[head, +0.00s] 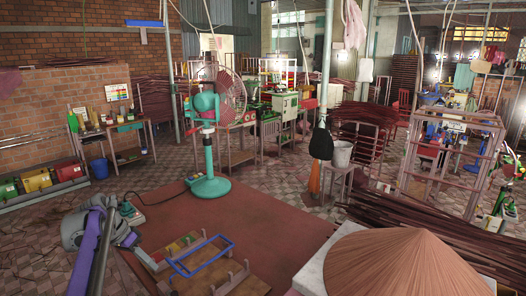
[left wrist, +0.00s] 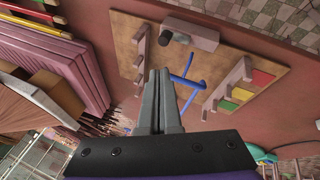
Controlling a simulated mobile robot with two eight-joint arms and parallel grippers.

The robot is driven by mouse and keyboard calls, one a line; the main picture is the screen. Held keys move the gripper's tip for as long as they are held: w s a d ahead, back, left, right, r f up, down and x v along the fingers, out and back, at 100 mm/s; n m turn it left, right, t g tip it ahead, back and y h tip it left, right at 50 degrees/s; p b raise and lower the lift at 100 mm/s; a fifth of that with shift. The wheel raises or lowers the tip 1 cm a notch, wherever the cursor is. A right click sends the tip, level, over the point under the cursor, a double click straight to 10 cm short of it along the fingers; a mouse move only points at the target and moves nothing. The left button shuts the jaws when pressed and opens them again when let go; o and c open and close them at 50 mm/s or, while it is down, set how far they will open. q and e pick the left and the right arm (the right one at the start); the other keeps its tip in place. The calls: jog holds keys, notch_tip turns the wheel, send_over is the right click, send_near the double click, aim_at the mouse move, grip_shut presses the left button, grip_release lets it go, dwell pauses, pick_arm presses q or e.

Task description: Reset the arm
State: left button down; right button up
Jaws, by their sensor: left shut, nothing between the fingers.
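My left arm comes in at the lower left of the head view, with purple and grey links. Its gripper (head: 128,238) is beside the left edge of a wooden board (head: 240,281). In the left wrist view the gripper's two grey fingers (left wrist: 160,75) are pressed together, with nothing between them. The board (left wrist: 124,40) appears beyond the fingertips there, with several posts, coloured patches and a blue frame (left wrist: 184,80). The blue frame also shows whole in the head view (head: 203,254). My right gripper is in neither view.
A teal pedestal fan (head: 209,184) stands on the reddish mat (head: 270,222) behind the board. A cone of sticks (head: 403,266) and dark stick bundles (head: 440,236) fill the lower right. A bucket (head: 342,154) sits on a stool. The middle of the mat is clear.

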pick_arm(q)
jog(key=s+d+n+t+y, duration=0.2)
jog(key=s+d+n+y, duration=0.1)
jog(key=s+d, duration=1.05)
jog(key=s+d+f+n+t+y, duration=0.1)
jog(key=s+f, duration=0.3)
jog(key=s, duration=0.5)
jog(key=s+d+f+t+y, duration=0.1)
jog(key=s+f, duration=0.4)
jog(key=s, duration=0.4)
jog(key=shift+s+d+f+n, duration=0.2)
jog(key=shift+s+d+n, duration=0.1)
jog(key=shift+d+n, duration=0.1)
